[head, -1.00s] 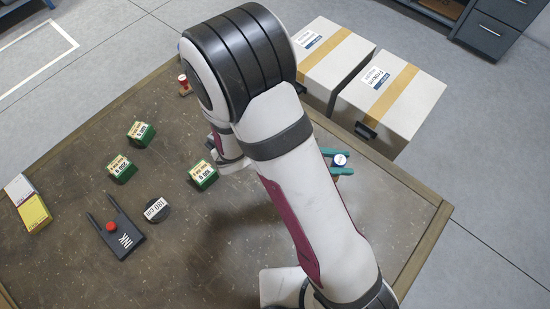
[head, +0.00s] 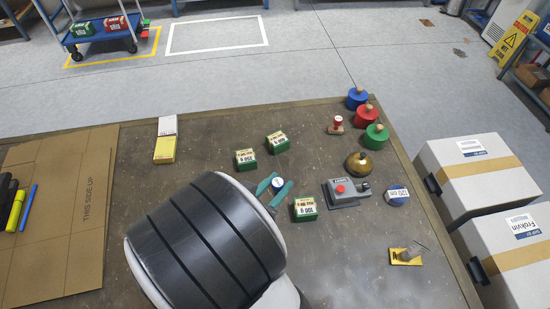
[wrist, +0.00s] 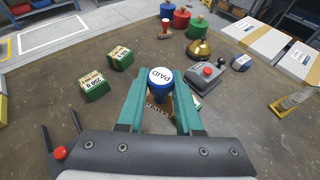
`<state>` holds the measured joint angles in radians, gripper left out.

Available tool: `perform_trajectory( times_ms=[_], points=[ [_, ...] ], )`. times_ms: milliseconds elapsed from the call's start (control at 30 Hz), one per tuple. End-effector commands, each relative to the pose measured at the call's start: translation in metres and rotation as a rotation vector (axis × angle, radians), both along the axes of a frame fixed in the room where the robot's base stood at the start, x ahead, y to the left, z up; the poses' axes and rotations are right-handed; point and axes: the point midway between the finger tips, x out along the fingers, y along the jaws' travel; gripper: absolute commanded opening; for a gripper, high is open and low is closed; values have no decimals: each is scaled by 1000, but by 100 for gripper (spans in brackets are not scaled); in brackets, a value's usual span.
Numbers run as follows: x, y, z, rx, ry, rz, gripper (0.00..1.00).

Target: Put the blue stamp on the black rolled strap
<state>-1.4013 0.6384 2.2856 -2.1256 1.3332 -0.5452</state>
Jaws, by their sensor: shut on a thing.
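In the head view, my gripper (head: 276,187) holds the blue stamp (head: 278,182) just left of a green box, with my arm covering the table below. The black rolled strap is not clearly seen in the head view; my arm hides that area. In the wrist view, a pale lettered patch shows under the stamp between the fingers; I cannot tell whether it is the strap's label or the stamp's base.
Several green boxes (head: 276,142) stand around my gripper, one (head: 304,209) close on its right. A grey device with a red button (head: 346,190), brass dome (head: 358,163), blue roll (head: 397,195) and red stamp (head: 336,126) are farther right. A cardboard sheet (head: 85,165) lies left.

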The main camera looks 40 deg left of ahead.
Motion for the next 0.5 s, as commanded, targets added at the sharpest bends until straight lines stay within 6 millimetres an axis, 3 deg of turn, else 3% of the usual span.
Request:
perform_trajectory(
  times_ms=[100,200,333,500],
  points=[
    [-18,33,-23,-1,1,1,0],
    [-27,52,-36,1,0,-1,0],
    [-33,62,-48,-1,0,-4,0],
    [-33,62,-80,-3,1,-6,0]
  ],
)
